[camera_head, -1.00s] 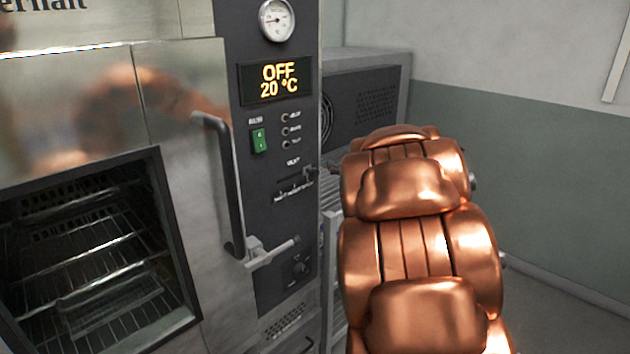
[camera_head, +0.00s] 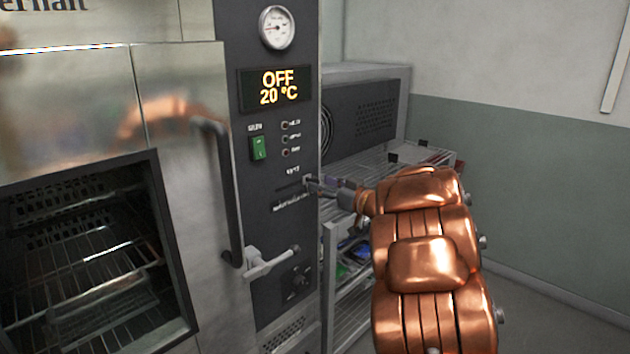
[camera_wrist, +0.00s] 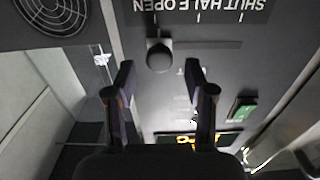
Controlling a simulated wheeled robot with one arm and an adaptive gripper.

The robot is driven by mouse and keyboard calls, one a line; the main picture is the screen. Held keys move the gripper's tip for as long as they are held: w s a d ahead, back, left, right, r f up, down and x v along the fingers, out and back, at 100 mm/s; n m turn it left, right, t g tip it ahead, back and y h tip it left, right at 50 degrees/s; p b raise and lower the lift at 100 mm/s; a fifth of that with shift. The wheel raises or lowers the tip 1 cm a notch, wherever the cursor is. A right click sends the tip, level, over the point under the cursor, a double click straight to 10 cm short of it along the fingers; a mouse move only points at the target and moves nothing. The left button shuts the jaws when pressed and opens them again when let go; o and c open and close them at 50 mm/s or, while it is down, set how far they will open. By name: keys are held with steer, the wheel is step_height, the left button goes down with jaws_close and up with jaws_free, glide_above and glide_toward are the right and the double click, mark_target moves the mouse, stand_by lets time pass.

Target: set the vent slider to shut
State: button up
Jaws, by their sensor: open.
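The vent slider is a dark rounded knob (camera_wrist: 159,56) on a slot in the oven's black control panel. In the wrist view the panel is upside down, and the knob stands at the OPEN end of the printed scale (camera_wrist: 200,8), with the slot running right toward SHUT. In the head view my gripper (camera_head: 325,187) reaches the panel's right edge from the right, at the slot, and hides much of the knob.
The oven door handle (camera_head: 222,190) and a light grey latch lever (camera_head: 268,263) stick out left of and below the slot. A green switch (camera_head: 258,148) and the OFF 20 °C display (camera_head: 275,86) are above. A wire rack (camera_head: 345,290) with items stands right of the oven.

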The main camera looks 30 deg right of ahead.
mark_target(316, 182)
steer(key=shift+x, duration=1.8)
steer(key=shift+f, duration=0.1)
steer(key=shift+c, duration=0.2)
jaws_close()
